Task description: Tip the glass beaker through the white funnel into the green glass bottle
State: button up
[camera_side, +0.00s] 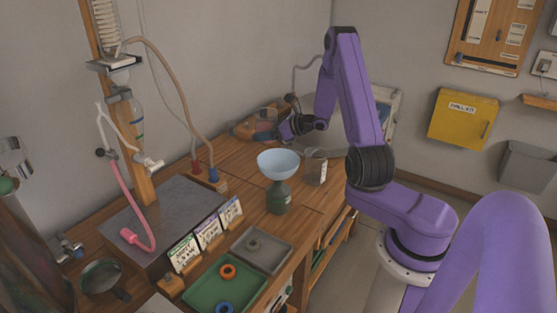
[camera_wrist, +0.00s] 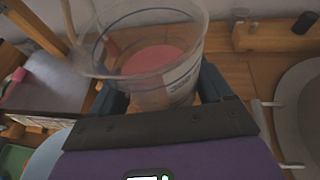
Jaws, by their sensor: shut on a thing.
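My gripper (camera_side: 266,134) is shut on a clear glass beaker (camera_wrist: 150,60) with pink liquid and a printed label. In the wrist view the blue fingers (camera_wrist: 165,98) press on both sides of the beaker, and its open rim faces the camera. In the side view the held beaker (camera_side: 266,117) is small and partly hidden, behind and above the funnel; its exact tilt is hard to tell. The white funnel (camera_side: 278,163), bluish here, sits in the neck of the green glass bottle (camera_side: 278,199), which stands upright on the bench.
A clear vessel with a white label (camera_side: 317,169) stands right of the funnel. In front are a grey tray (camera_side: 276,262), a green tray (camera_side: 205,297) with rings, and label cards (camera_side: 208,232). A dark slab (camera_side: 185,207) and a glass column with hoses (camera_side: 128,115) are left.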

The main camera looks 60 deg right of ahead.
aim_at(269, 119)
jog(key=shift+s, duration=0.1)
jog(key=shift+s+a+r+n+t+h, duration=0.3)
jog(key=shift+r+n+t, duration=0.25)
jog(key=shift+t, duration=0.25)
jog(key=shift+s+a+r+n+t, duration=0.15)
jog(key=shift+r+n+t, duration=0.2)
jog(key=shift+r, duration=0.25)
jog(key=shift+s+a+r+n+t, duration=0.1)
jog(key=shift+s+r+n+t, duration=0.1)
jog(key=shift+r+t, duration=0.3)
jog(key=shift+s+a+r+n+t, duration=0.25)
jog(key=shift+s+r+n+t, duration=0.05)
jog(key=shift+r+n+t, duration=0.25)
jog(key=shift+s+a+r+n+t, duration=0.3)
jog(key=shift+r+n+t, duration=0.15)
jog(key=shift+n, duration=0.1)
jog(key=shift+r+n+t, duration=0.35)
jog(key=shift+n, duration=0.05)
jog(key=shift+r+n, duration=0.25)
jog(key=shift+n, duration=0.05)
jog(key=shift+r+n+t, duration=0.25)
jog(key=shift+n+t, duration=0.05)
jog(key=shift+t, duration=0.2)
jog(key=shift+r+n+t+y+b, duration=0.5)
jog(key=shift+r+n+t+y, duration=0.35)
jog(key=shift+n, duration=0.55)
jog(key=shift+f+n+t+y+b, duration=0.1)
jog(key=shift+n+t+y+b, duration=0.5)
jog(key=shift+n, duration=0.4)
